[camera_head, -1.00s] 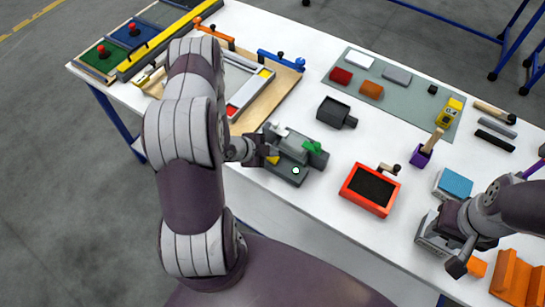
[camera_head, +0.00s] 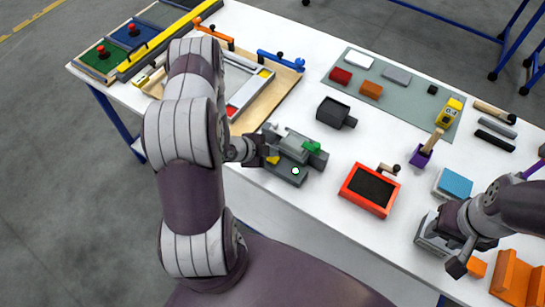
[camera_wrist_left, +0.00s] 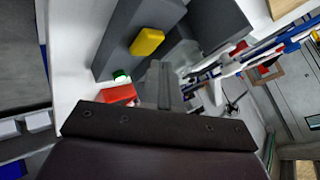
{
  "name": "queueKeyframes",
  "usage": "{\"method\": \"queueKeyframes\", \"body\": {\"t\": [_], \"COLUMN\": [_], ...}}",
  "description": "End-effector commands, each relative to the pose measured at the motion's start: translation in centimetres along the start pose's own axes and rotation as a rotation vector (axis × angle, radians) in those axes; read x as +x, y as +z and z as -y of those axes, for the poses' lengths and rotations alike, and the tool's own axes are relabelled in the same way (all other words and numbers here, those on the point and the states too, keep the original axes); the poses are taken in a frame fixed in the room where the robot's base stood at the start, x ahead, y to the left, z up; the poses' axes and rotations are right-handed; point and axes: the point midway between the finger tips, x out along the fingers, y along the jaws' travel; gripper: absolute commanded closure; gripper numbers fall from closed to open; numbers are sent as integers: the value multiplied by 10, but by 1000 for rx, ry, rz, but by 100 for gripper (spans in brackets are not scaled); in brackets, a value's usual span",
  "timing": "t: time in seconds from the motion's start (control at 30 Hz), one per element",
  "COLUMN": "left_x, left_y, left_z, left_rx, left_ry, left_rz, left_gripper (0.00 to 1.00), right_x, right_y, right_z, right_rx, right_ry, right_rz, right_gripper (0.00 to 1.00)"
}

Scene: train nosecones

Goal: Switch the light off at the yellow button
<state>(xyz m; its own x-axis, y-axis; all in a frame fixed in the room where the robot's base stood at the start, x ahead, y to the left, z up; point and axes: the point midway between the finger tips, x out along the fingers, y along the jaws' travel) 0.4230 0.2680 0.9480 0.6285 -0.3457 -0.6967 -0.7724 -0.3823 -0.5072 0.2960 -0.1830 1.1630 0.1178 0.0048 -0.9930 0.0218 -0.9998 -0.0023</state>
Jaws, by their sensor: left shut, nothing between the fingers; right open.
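The yellow button (camera_head: 273,160) sits at the left end of a grey device (camera_head: 290,174) on the table. In the left wrist view the yellow button (camera_wrist_left: 147,42) is a rounded block on a dark grey face. A pale round light (camera_head: 296,171) with a greenish tint shows on the device's front part. My left gripper (camera_head: 270,152) is shut and empty, close beside the button. In the left wrist view its fingers (camera_wrist_left: 165,85) point just below and right of the button; I cannot tell whether they touch. My right gripper (camera_head: 458,264) is open at the lower right.
A green part (camera_head: 311,146) is on top of the device. A dark grey box (camera_head: 336,113) stands behind it. A red-orange tray (camera_head: 356,204) lies to the right. A wooden board (camera_head: 285,84) with a frame lies behind my left arm. White table shows between them.

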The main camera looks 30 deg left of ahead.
Motion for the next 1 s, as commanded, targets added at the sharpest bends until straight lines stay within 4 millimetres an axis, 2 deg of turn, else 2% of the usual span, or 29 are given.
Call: {"method": "queueKeyframes", "body": {"t": [0.37,0.6,1.0], "left_x": [0,7,7], "left_y": [0,5,5], "left_z": [0,-5,-5], "left_rx": [0,0,0], "left_ry": [0,0,0], "left_rz": [0,0,0], "left_gripper": [100,100,100], "right_x": [0,10,9], "right_y": [0,1,1], "right_z": [0,0,0], "right_rx": [0,0,0], "right_ry": [0,0,0], "right_rz": [0,0,0], "right_gripper": [57,57,57]}}
